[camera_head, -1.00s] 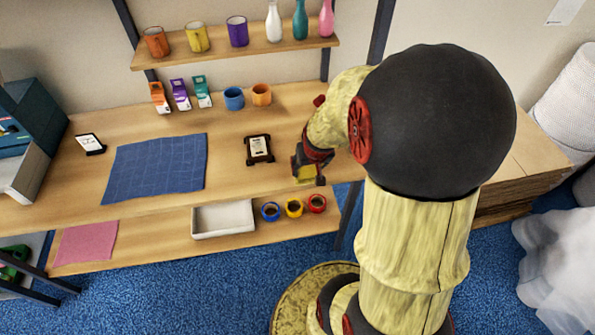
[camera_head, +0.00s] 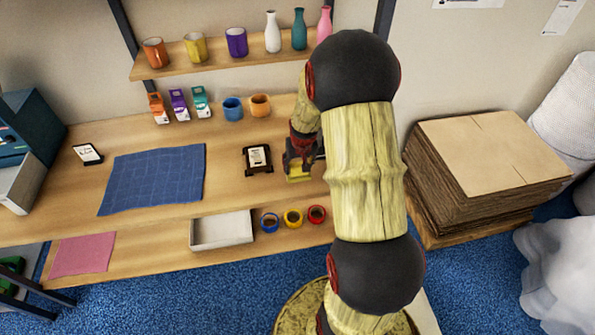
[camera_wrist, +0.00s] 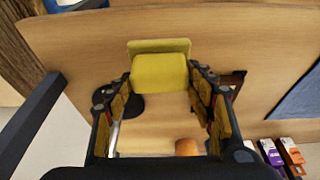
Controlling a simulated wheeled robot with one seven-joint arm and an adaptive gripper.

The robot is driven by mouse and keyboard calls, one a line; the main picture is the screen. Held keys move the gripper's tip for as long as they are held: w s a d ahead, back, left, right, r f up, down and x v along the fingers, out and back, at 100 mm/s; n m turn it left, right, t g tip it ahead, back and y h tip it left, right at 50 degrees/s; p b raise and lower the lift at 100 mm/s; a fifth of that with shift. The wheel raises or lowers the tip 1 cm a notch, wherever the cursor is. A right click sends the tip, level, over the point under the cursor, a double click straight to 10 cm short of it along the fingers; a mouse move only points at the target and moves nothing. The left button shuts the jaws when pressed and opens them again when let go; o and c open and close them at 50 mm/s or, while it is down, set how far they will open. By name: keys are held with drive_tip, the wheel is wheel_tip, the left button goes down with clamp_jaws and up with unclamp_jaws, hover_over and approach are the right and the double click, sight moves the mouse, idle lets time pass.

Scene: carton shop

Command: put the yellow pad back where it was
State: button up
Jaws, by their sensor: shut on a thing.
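My gripper (camera_wrist: 160,82) is shut on the yellow pad (camera_wrist: 158,71), which sits between its fingertips in the wrist view. In the head view the pad (camera_head: 298,173) shows as a small yellow patch below my gripper (camera_head: 300,165), at the right part of the wooden table (camera_head: 220,180). The pad is just right of a dark stand with a white card (camera_head: 258,159). I cannot tell whether the pad touches the tabletop. My arm hides the table's right end in the head view.
A blue cloth (camera_head: 155,178) lies left of the stand. Blue (camera_head: 233,107) and orange (camera_head: 260,105) cups and small cartons (camera_head: 178,105) stand behind. A white tray (camera_head: 222,231) and tape rolls (camera_head: 293,218) are on the lower shelf. A dark round object (camera_wrist: 125,106) is near my gripper.

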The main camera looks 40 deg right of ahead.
sight(297, 170)
drive_tip(key=shift+w+d+f, duration=0.2)
drive_tip(key=shift+w+f, duration=0.2)
drive_tip(key=shift+f, duration=0.15)
drive_tip(key=shift+w+d+f, duration=0.2)
drive_tip(key=shift+w+f, duration=0.15)
drive_tip(key=shift+f, duration=0.2)
wheel_tip(297, 170, down, 3)
drive_tip(key=shift+b, duration=0.3)
drive_tip(key=o, duration=0.9)
drive_tip(key=shift+o, duration=0.5)
